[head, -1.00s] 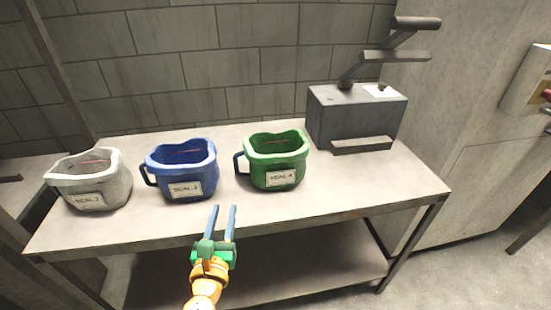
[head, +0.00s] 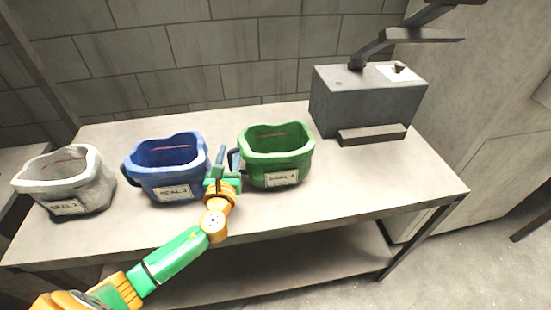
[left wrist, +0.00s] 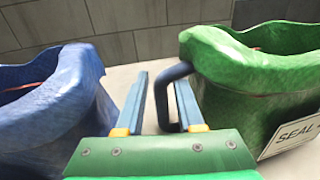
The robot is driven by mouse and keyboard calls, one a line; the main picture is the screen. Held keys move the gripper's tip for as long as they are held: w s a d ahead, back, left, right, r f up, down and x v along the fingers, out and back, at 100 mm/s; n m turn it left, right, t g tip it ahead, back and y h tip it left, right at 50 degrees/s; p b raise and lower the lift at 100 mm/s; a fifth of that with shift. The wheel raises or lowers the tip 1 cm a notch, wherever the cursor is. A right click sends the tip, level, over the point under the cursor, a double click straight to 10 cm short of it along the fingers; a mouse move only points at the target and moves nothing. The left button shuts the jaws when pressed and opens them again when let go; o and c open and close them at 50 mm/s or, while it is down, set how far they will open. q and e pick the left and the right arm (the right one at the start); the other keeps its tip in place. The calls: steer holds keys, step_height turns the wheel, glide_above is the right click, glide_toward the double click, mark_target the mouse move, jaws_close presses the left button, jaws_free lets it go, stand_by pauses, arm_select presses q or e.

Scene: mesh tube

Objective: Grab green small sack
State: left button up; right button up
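The green small sack (head: 272,170) stands on the table, with a white label on its front and a dark handle on its left side. It also shows at the right of the left wrist view (left wrist: 235,85). My left gripper (head: 226,158) is between the blue and green sacks. In the left wrist view its two fingers (left wrist: 161,92) are apart, with the sack's dark handle (left wrist: 159,98) between them. The right finger appears to pass through the handle loop. A gap shows beside the handle, so the fingers are not closed on it. My right gripper is not in view.
The blue sack (head: 168,183) stands just left of my gripper, and a grey-white sack (head: 75,196) stands farther left. A grey machine box (head: 365,98) with a raised arm is at the back right. The table (head: 345,180) is clear at the front right.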

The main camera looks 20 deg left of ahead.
arm_select(q)
steer(key=shift+x, duration=1.05)
steer(key=shift+s, duration=0.1)
jaws_close()
stand_by(0.4)
